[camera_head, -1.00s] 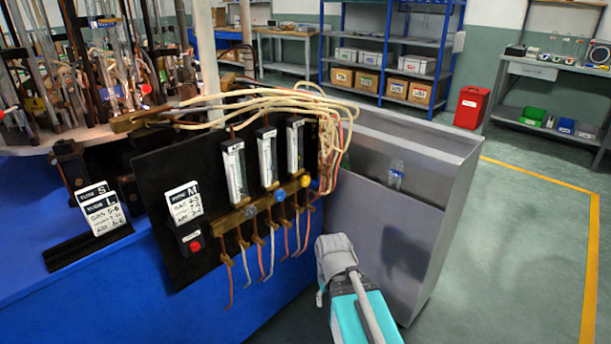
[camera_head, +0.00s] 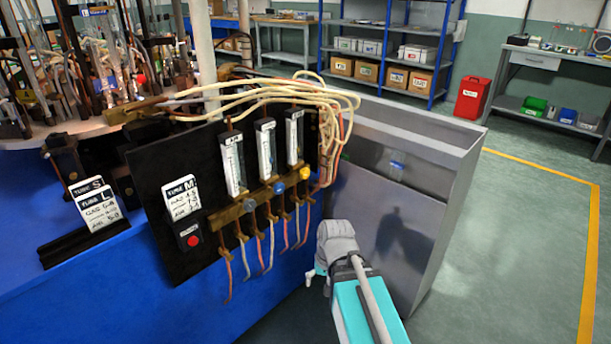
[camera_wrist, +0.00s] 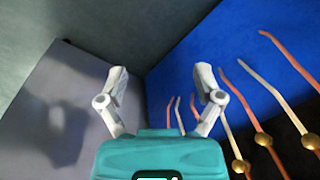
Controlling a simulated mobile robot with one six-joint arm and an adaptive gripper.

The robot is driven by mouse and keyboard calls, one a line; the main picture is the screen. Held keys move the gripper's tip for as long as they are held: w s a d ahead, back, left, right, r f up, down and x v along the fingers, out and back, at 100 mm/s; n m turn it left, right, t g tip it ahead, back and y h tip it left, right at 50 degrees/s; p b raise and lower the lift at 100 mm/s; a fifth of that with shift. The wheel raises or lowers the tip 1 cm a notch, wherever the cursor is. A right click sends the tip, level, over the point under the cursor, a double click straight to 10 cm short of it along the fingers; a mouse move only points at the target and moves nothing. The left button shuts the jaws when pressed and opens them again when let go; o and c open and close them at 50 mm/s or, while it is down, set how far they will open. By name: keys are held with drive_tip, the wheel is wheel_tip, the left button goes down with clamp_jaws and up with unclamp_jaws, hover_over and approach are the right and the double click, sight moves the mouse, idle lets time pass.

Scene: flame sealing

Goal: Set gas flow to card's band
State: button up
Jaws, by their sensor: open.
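A black panel (camera_head: 160,165) on the blue bench carries three upright flow tubes, left (camera_head: 232,165), middle (camera_head: 266,148) and right (camera_head: 294,137). Below them, a brass manifold has a grey knob (camera_head: 249,205), a blue knob (camera_head: 278,188) and a yellow knob (camera_head: 305,173). A white card headed "TUBE M" (camera_head: 183,197) is on the panel; its band figures are too small to read surely. My gripper (camera_head: 312,276) is low, right of and below the manifold, apart from it. In the wrist view my gripper (camera_wrist: 161,80) is open with nothing between its fingers.
A red button (camera_head: 193,240) sits below the card. S and L cards (camera_head: 95,205) stand at left. Hoses (camera_head: 268,245) hang below the manifold and show beside my gripper in the wrist view (camera_wrist: 285,55). A grey metal cabinet (camera_head: 375,225) stands close on the right.

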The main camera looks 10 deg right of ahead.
drive_tip(key=w+a+r+m+t+y, duration=0.2)
drive_tip(key=w+r+m+t+y, duration=0.1)
drive_tip(key=w+m+y, duration=0.3)
drive_tip(key=m+t+y, duration=0.3)
drive_tip(key=m+t, duration=0.8)
drive_tip(key=m, duration=1)
approach(306, 175)
drive_tip(key=v, duration=0.3)
drive_tip(key=shift+d+b, duration=0.3)
drive_tip(key=shift+b, duration=0.15)
drive_tip(key=x, duration=1.3)
drive_tip(key=shift+w+a, duration=0.25)
drive_tip(key=shift+a, duration=0.1)
